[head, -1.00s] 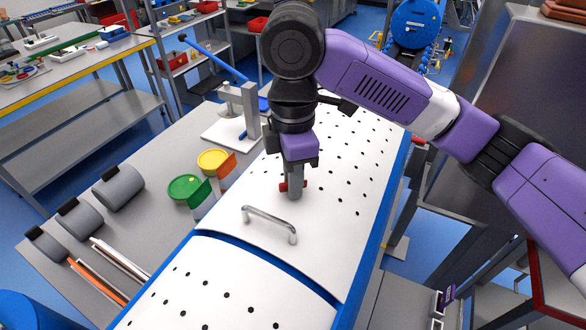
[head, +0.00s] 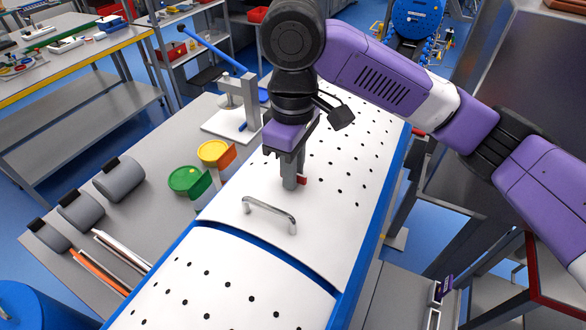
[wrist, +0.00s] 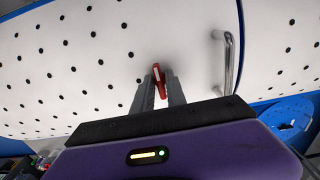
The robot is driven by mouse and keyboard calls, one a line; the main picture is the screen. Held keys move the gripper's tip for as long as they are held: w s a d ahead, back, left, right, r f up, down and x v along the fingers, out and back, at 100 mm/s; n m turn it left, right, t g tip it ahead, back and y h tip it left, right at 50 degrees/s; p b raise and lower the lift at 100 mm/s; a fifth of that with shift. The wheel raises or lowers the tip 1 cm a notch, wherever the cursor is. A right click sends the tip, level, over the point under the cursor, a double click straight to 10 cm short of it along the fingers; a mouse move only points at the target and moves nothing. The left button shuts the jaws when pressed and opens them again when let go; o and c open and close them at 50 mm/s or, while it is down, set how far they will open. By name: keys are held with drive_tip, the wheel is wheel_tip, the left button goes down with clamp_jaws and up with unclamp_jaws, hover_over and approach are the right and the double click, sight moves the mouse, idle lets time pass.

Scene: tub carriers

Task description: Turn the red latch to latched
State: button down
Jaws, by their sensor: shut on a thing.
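The red latch (head: 302,181) sits on the white perforated panel, just beyond the metal handle. In the head view only a small red part shows beside my fingers. In the wrist view the latch (wrist: 157,76) is a short red bar with a pale stripe, lying between the two grey fingers. My gripper (head: 290,182) points down at the panel and is shut on the latch; it also shows in the wrist view (wrist: 158,88). The latch's base is partly hidden by the fingers.
A metal handle (head: 269,212) stands up from the panel (head: 345,150) close to my gripper. Green (head: 186,179) and yellow (head: 213,152) round pieces stand left of the panel. Grey cylinders (head: 120,180) lie on the bench farther left.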

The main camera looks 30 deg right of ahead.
idle(0.3)
drive_tip(key=c, duration=1.3)
unclamp_jaws()
drive_tip(key=shift+c, duration=0.2)
drive_tip(key=shift+r+b, duration=0.5)
drive_tip(key=shift+r, duration=3.4)
